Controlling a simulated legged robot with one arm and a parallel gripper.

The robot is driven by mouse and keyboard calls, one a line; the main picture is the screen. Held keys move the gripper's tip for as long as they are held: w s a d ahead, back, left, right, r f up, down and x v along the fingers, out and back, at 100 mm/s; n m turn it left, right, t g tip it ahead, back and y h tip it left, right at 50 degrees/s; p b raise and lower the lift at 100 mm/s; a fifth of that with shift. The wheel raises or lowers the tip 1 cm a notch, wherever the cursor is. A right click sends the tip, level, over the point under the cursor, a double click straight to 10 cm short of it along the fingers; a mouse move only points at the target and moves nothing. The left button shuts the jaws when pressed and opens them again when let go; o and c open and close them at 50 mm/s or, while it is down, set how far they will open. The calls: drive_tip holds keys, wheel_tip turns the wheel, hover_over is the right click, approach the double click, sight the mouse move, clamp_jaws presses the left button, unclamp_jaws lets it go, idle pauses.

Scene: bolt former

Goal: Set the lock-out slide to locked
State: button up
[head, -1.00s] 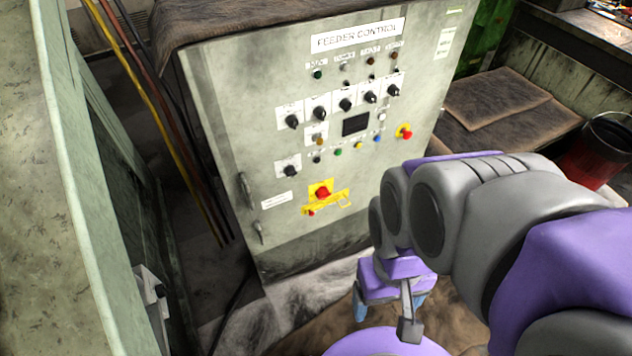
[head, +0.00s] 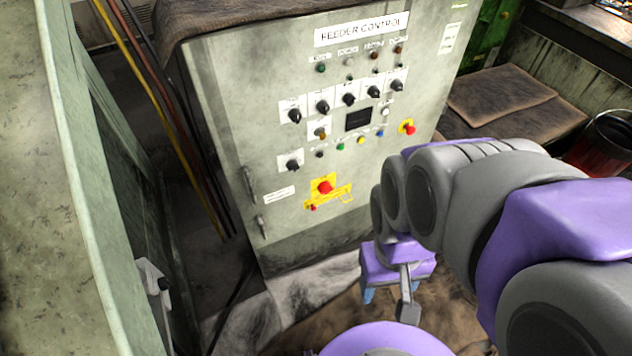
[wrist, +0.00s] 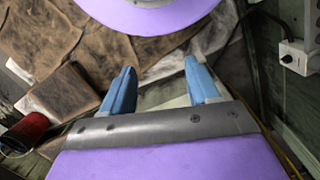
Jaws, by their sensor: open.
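The grey feeder control cabinet (head: 345,230) stands in the middle of the head view. Low on its face is a yellow plate with a red mushroom button (head: 325,187). Just under the button is a yellow slide piece (head: 330,198) with a small red knob (head: 313,207) at its left end. I cannot tell its marked position. My gripper (head: 388,293) hangs low, right of and below the yellow plate, apart from the cabinet. In the wrist view my gripper (wrist: 160,85) has its two blue fingers spread, with nothing between them.
A green-grey machine wall (head: 60,200) stands at the left, with a white lever fitting (head: 153,275). A handle (head: 249,187) sits on the cabinet's left edge. A second red button (head: 408,128) is higher right. Brown cloths (head: 500,100) and a red bucket (head: 595,150) are at the right.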

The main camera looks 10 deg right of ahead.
drive_tip(key=w+d+f+t, duration=0.1)
drive_tip(key=w+d+f, duration=0.1)
drive_tip(key=w+f, duration=0.2)
drive_tip(key=w+d+f+t+h, duration=0.1)
drive_tip(key=w+d+f, duration=0.2)
drive_tip(key=w, duration=0.7)
drive_tip(key=w+d+f+t+h+b, duration=0.1)
drive_tip(key=w+d+f, duration=0.2)
drive_tip(key=w, duration=0.4)
drive_tip(key=shift+f+t, duration=0.4)
drive_tip(key=shift+f, duration=0.4)
drive_tip(key=shift+c, duration=0.8)
drive_tip(key=w+d+f+n+t, duration=0.2)
drive_tip(key=w+d+f+t, duration=0.1)
drive_tip(key=w+f, duration=0.75)
drive_tip(key=n+t+y+b, duration=0.2)
drive_tip(key=t+y, duration=0.4)
drive_tip(key=t, duration=0.1)
approach(314, 209)
drive_tip(key=b+x, duration=0.4)
drive_tip(key=x, duration=0.4)
drive_tip(key=shift+w+f, duration=0.2)
clamp_jaws()
